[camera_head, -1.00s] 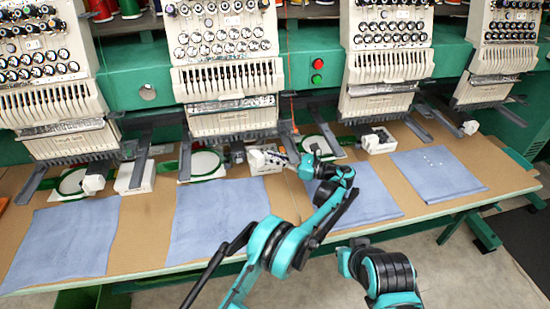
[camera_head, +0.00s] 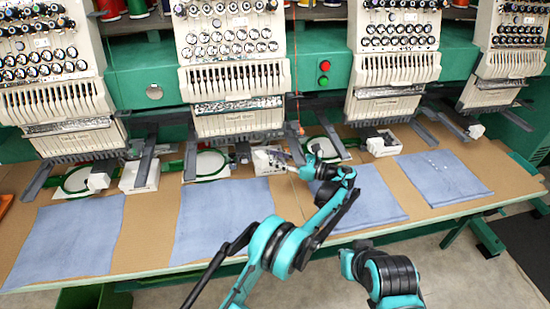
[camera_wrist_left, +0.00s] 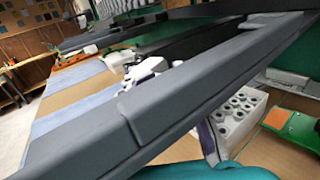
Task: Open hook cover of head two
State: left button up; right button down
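The second head from the left (camera_head: 235,75) hangs above a round green-rimmed hoop plate (camera_head: 207,163). A small white unit with dark details (camera_head: 266,163) stands on the table right of that hoop; I cannot tell which part of it is the hook cover. My left gripper (camera_head: 292,160) is at the right side of this unit, its fingertips small and partly lost against it. Contact and finger opening are unclear. In the left wrist view, a white block with several round holes (camera_wrist_left: 240,112) shows behind a finger and a large grey bar. My right gripper is out of view.
Grey bars (camera_wrist_left: 150,95) flank the heads; one crosses the left wrist view closely. Blue cloths (camera_head: 222,217) lie along the table's front, with bare brown table (camera_head: 148,220) between them. Other heads (camera_head: 395,60) stand on both sides. Red and green buttons (camera_head: 324,73) sit between heads.

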pick_arm(q)
jog(key=shift+d+f, duration=0.1)
jog(key=v, duration=0.7)
jog(key=shift+d, duration=0.2)
jog(key=shift+s, duration=0.15)
